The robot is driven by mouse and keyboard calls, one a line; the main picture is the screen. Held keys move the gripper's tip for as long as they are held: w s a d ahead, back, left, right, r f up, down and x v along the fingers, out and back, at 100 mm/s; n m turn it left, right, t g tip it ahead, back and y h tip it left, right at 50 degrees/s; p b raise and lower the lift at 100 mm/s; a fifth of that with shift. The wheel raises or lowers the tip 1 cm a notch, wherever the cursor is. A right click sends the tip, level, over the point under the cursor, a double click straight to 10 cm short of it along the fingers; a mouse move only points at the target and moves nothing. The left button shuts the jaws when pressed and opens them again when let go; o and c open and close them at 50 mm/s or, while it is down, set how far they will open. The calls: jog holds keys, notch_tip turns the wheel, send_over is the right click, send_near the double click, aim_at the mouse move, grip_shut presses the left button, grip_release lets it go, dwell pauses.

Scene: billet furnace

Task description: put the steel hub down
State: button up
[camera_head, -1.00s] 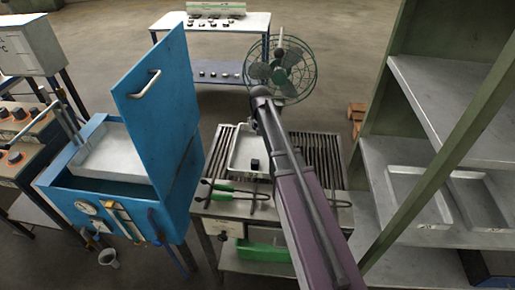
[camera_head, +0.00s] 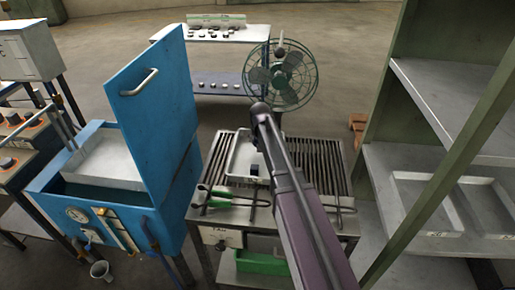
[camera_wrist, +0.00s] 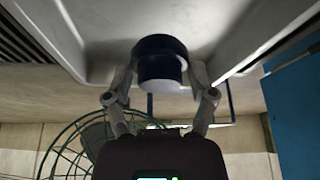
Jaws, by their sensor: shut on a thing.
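In the wrist view my gripper (camera_wrist: 161,74) is shut on the steel hub (camera_wrist: 160,63), a dark round stepped piece with a paler end face. The hub is right by the pale surface of a tray (camera_wrist: 90,40); I cannot tell whether it touches. In the head view the light tray (camera_head: 240,160) lies on the slatted bench top. A small dark piece (camera_head: 254,169) shows at the tray beside my arm; I cannot tell if it is the held hub. My gripper is hidden behind my arm there.
Tongs with green grips (camera_head: 222,196) lie along the bench's front. A blue furnace with a raised door (camera_head: 160,100) stands left, a caged fan (camera_head: 282,75) behind. A green-framed shelf with shallow trays (camera_head: 425,190) is at right. A back table (camera_head: 225,85) holds small parts.

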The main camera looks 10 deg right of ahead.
jog(key=shift+f, duration=0.1)
jog(key=shift+f+b, duration=1.8)
jog(key=shift+b, duration=0.1)
jog(key=shift+f, duration=0.15)
jog(key=o, duration=1.2)
jog(key=shift+o, duration=0.2)
jog(key=shift+r, duration=0.3)
jog(key=p+v, duration=1.1)
jog(key=v, duration=0.1)
jog(key=s+f+n+g, duration=0.1)
jog(key=s+g, duration=0.3)
jog(key=s, duration=2.1)
jog(key=shift+a+f+g, duration=0.25)
jog(key=shift+g, duration=0.05)
